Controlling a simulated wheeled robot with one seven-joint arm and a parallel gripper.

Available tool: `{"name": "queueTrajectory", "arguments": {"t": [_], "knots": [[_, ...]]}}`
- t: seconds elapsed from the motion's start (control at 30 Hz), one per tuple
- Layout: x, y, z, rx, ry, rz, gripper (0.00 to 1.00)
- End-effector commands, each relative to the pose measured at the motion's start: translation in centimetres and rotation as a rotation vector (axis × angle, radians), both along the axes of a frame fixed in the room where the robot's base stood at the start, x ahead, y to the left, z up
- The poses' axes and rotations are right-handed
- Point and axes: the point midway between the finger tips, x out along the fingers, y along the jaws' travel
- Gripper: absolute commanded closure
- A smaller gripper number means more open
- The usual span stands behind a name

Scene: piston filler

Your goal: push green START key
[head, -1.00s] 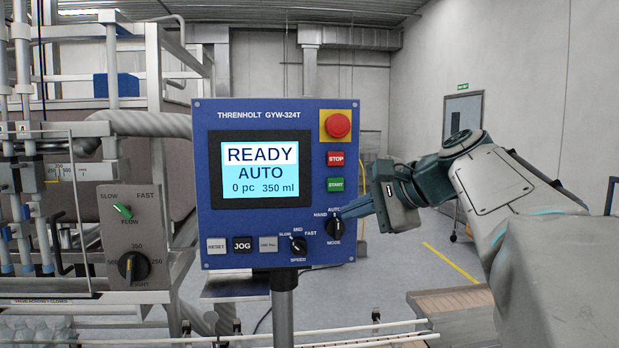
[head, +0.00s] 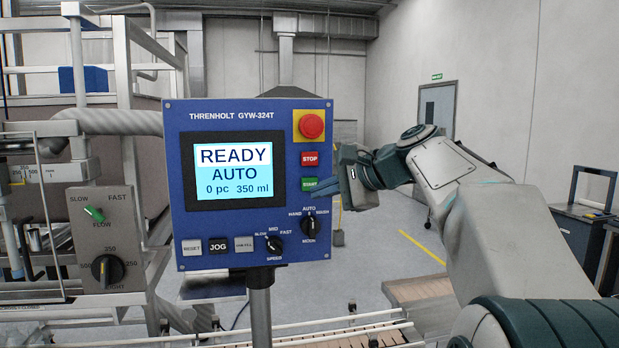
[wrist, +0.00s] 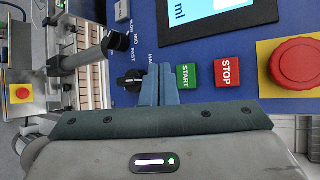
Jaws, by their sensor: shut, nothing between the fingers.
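The green START key (head: 309,184) is on the right side of the blue control panel (head: 220,259), just below the red STOP key (head: 310,159). My gripper (head: 312,190) is shut and empty, its blue fingertips close to the lower edge of the START key. In the wrist view the shut fingers (wrist: 160,72) end just beside the START key (wrist: 189,76). I cannot tell whether they touch the panel. The screen (head: 234,171) reads READY, AUTO, 0 pc, 350 ml.
A red mushroom button (head: 311,126) on a yellow plate is above the STOP key. The black MODE knob (head: 310,225) is just below my fingertips. The SPEED knob (head: 273,245) and RESET (head: 191,247) and JOG (head: 218,245) keys line the panel's bottom.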

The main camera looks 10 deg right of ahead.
Motion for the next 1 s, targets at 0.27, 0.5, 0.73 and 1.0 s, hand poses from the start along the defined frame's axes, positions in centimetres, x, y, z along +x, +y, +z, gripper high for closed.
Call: {"name": "queueTrajectory", "arguments": {"t": [0.27,0.5,0.73,1.0], "knots": [[2.8,0.0,0.3,0.000,-0.001,0.001,1.00],[3.4,0.0,0.0,-0.001,-0.001,0.000,1.00],[3.4,0.0,0.0,-0.001,-0.001,0.000,1.00],[3.4,0.0,0.0,-0.001,-0.001,0.000,1.00]]}}
